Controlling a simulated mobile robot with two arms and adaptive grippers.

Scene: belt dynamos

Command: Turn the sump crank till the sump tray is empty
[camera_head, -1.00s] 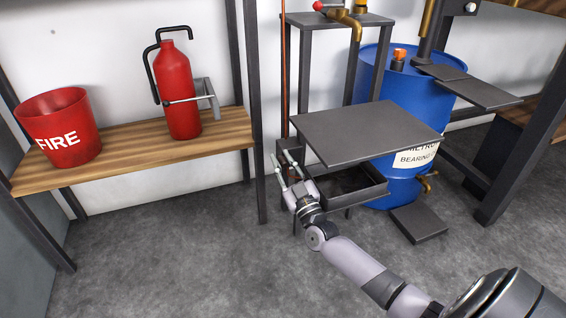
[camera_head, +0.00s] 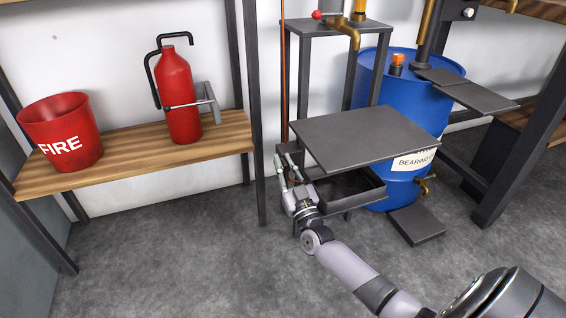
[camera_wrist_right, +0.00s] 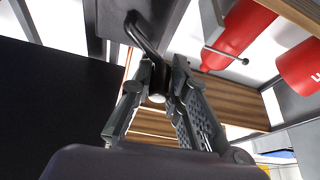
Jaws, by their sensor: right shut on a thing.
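My right gripper (camera_head: 288,163) is at the left side of the dark metal stand, near its left legs. In the right wrist view, the gripper (camera_wrist_right: 162,82) is shut on the dark crank (camera_wrist_right: 142,36), with its handle between the fingers. The crank's bent arm shows above the fingertips; in the head view the fingers largely hide it. The sump tray (camera_head: 367,200) is a dark, open box low in the stand, under the grey plate. Its inside is dark and partly covered by the plate, so I cannot tell how much is in it. My left gripper is out of view.
The grey plate (camera_head: 362,136) overhangs the tray, just right of my gripper. A blue drum (camera_head: 404,105) stands behind it. At left, a wooden shelf (camera_head: 130,166) holds a red fire bucket (camera_head: 65,130) and a red extinguisher (camera_head: 178,95). The floor in front is clear.

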